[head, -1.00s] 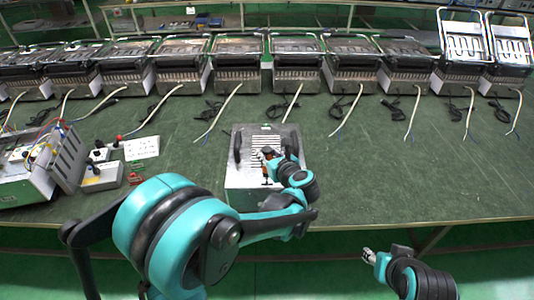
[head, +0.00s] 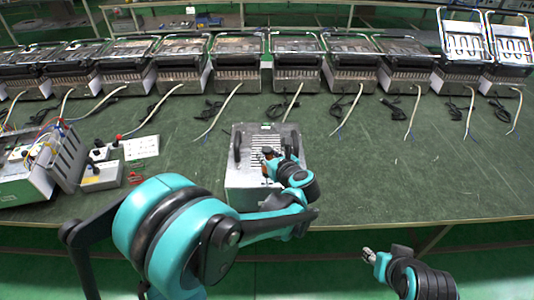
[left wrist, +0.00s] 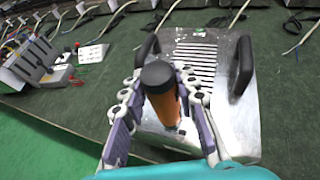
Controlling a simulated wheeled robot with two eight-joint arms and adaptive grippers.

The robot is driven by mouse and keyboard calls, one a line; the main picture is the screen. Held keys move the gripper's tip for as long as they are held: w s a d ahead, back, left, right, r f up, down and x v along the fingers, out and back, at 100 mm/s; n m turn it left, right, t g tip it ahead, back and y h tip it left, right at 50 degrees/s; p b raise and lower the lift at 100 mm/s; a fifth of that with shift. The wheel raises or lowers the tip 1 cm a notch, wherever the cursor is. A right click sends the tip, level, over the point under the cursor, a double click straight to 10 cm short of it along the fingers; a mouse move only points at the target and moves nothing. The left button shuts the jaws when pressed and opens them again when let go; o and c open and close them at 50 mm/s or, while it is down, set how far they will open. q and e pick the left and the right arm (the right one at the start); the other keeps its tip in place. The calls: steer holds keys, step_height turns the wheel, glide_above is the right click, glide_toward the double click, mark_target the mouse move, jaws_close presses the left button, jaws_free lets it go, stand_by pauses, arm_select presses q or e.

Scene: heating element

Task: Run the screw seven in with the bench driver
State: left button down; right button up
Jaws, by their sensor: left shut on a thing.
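My left gripper (left wrist: 160,105) is shut on the bench driver (left wrist: 160,85), which has an orange body and a black end cap. In the head view the driver (head: 267,158) is mostly covered by the left gripper (head: 272,163). It stands over a silver metal unit (head: 240,190) with rows of slots and two black handles; the unit also shows in the left wrist view (left wrist: 225,120). The driver's tip and screw seven are hidden or too small to tell. My right gripper (head: 370,256) is off the front edge of the bench, away from the unit; its fingers are too small to judge.
Several similar heater units (head: 297,75) stand in a row at the back, with loose cables in front. An opened wired unit (head: 45,170), a grey box (head: 100,177) and a white socket strip (head: 141,148) lie at the left. The green bench (head: 400,180) is clear right of the unit.

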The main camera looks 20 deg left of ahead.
arm_select(q)
steer(key=shift+r+p, duration=1.95)
steer(key=shift+r, duration=0.6)
